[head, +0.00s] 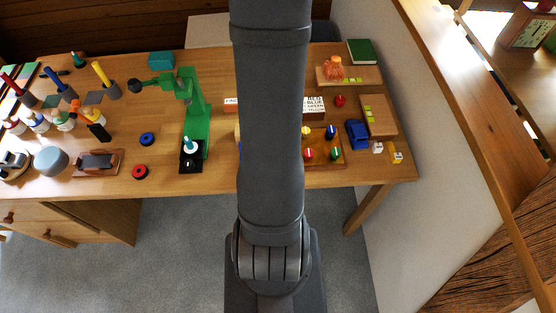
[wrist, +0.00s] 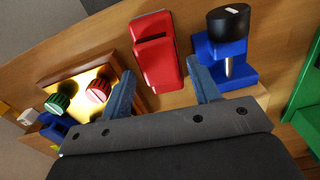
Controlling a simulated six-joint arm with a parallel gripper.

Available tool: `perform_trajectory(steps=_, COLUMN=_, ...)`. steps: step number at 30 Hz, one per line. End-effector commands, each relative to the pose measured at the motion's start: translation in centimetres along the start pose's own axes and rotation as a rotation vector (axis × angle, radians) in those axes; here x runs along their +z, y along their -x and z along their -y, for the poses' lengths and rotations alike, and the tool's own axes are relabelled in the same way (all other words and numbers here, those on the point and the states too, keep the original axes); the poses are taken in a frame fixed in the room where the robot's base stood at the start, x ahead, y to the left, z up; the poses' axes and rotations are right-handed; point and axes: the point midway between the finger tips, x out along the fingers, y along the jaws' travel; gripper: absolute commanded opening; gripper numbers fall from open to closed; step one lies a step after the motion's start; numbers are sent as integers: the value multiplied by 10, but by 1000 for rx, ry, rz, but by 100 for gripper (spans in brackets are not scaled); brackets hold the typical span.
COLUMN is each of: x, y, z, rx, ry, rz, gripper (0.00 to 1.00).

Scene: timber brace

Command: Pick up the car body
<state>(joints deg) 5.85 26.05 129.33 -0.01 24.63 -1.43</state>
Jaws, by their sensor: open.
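A red block shaped like a toy car body (wrist: 158,62) lies on the wooden table in the wrist view. It has a raised part and a recess. My gripper (wrist: 161,84) is open, its two blue-grey fingers apart, one toward each side of the red block's near end. I see no contact, and the height gap cannot be told. In the head view my arm hides the gripper and the red block.
A blue stand with a metal post and black top (wrist: 228,38) is close by my right finger. A knob panel (wrist: 75,78) is near the left finger. In the head view, a blue object (head: 357,134) and small cubes (head: 397,157) stand farther right; a green machine (head: 195,110) stands left.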

Motion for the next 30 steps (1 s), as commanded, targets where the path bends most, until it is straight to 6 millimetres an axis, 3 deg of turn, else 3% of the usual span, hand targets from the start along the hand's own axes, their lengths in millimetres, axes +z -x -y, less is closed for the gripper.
perform_trajectory(steps=7, x=1, y=-24, z=0, rx=0, ry=0, rz=3, gripper=56)
perform_trajectory(steps=18, x=0, y=-28, z=0, rx=0, ry=0, rz=-1, gripper=56)
perform_trajectory(steps=24, x=0, y=-28, z=0, rx=0, ry=0, rz=0, gripper=21)
perform_trajectory(steps=30, x=0, y=-28, z=0, rx=0, ry=0, rz=0, gripper=21)
